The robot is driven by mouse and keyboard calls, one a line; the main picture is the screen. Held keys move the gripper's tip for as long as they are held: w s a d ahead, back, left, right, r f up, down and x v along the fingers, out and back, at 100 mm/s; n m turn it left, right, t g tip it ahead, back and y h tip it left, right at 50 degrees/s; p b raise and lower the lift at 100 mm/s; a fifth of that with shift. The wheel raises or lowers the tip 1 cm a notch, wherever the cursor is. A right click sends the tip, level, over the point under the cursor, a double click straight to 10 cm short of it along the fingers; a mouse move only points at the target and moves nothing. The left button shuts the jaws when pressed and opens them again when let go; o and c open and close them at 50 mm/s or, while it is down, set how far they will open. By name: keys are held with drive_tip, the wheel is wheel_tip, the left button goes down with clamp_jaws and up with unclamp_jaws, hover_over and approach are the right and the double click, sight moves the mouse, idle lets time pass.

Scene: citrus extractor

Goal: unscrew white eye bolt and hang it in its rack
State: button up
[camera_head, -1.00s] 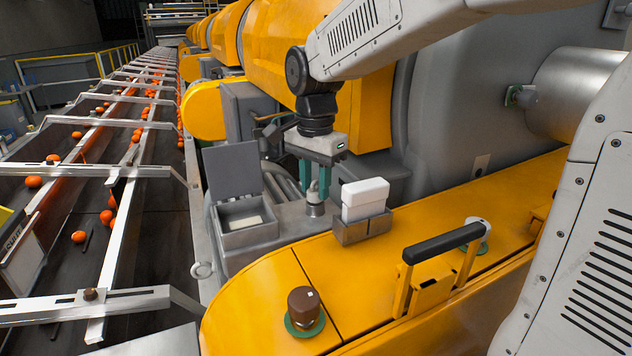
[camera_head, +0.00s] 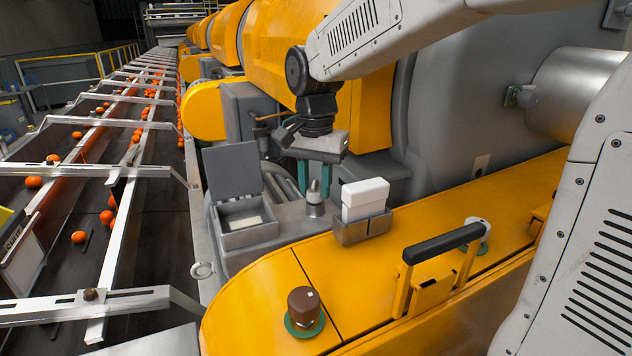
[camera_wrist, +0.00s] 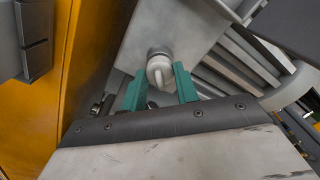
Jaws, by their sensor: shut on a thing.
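The white eye bolt (camera_head: 314,187) stands upright in a grey conical seat (camera_head: 315,208) on the grey metal ledge beside the yellow housing. In the wrist view the bolt's pale, round eye (camera_wrist: 159,68) shows between two teal fingers. My gripper (camera_head: 313,178) points down over the bolt and is shut on it, one finger on each side; the fingers also show in the wrist view (camera_wrist: 160,88). The bolt's thread is hidden. I cannot clearly tell which fixture is its rack.
A grey box (camera_head: 247,222) with a raised lid stands left of the bolt. A grey holder (camera_head: 352,234) with white blocks stands close on its right. A black-handled bracket (camera_head: 442,243) and a brown knob (camera_head: 304,303) rise from the yellow cover. A pale ring (camera_head: 202,270) sits at the left edge.

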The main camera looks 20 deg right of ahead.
drive_tip(key=shift+n, duration=0.9)
drive_tip(key=shift+n, duration=0.8)
drive_tip(key=o, duration=0.5)
drive_tip(key=shift+o, duration=0.2)
drive_tip(key=shift+m, duration=0.9)
drive_tip(key=shift+m, duration=0.8)
